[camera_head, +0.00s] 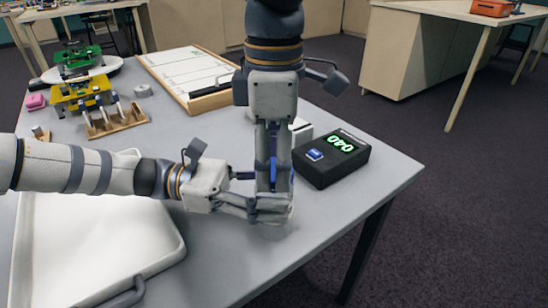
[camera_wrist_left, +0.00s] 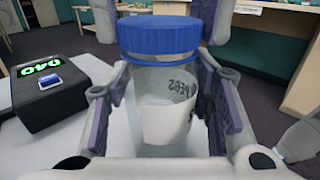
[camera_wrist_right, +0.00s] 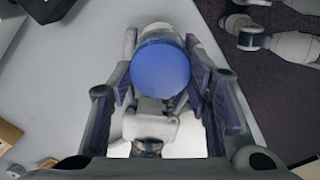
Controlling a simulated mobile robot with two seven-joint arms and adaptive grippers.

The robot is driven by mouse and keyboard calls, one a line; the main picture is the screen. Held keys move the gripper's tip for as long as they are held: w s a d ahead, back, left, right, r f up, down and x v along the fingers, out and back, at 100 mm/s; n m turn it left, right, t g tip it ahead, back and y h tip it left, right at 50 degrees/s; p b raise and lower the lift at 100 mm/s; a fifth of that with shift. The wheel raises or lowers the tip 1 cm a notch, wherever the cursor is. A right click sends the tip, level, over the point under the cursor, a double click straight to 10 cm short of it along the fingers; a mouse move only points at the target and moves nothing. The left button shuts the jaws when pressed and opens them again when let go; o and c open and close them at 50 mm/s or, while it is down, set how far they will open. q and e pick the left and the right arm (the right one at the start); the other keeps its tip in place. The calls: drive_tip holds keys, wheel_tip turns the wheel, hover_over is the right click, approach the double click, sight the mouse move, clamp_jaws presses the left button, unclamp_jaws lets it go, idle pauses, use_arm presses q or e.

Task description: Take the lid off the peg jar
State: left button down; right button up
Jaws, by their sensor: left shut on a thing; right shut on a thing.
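The peg jar (camera_wrist_left: 165,115) is clear with a white label and stands upright between the fingers of my left gripper (camera_head: 268,208), which is shut on its body. Its blue lid (camera_wrist_left: 160,36) is level at the jar's mouth; I cannot tell whether there is a small gap beneath it. My right gripper (camera_head: 272,185) comes from above and is shut on the lid, seen as a round blue top between its fingers in the right wrist view (camera_wrist_right: 160,70). In the head view the grippers hide most of the jar and lid.
A black box with a green display (camera_head: 331,158) stands close to the right of the grippers. A white tray (camera_head: 168,258) lies under my left arm. A wooden rack (camera_head: 115,124), yellow and green models (camera_head: 82,98) and a framed board (camera_head: 213,99) are further back. The table's front edge is near.

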drive_tip(key=n, duration=1.1)
drive_tip(key=shift+n, duration=0.3)
drive_tip(key=n, duration=0.4)
drive_tip(key=shift+n, duration=0.4)
drive_tip(key=shift+r, duration=0.15)
drive_tip(key=shift+r, duration=1)
